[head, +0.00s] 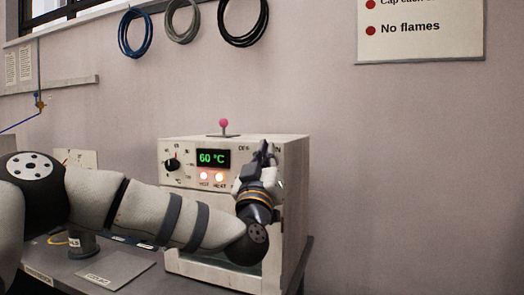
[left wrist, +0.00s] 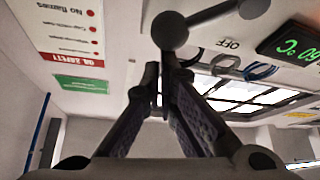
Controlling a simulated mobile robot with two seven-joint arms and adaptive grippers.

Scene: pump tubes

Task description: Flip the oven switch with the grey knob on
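The white oven (head: 218,148) stands on the bench, with a green 60 °C display and two lit lamps on its front. My left gripper (head: 263,150) is at the upper right of that front, fingers pointing up, and hides the panel there. In the left wrist view a grey round knob (left wrist: 170,30) on a short rod sits just beyond the tips of my left gripper (left wrist: 161,75). An OFF label shows beside the knob; contact cannot be told. My right gripper is not in view.
A pink-knobbed lever (head: 224,123) stands on the oven's top. A black dial (head: 172,164) is at the panel's left. Coiled tubes (head: 184,20) hang on the wall above. A safety sign (head: 420,30) is at the upper right. The wall right of the oven is clear.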

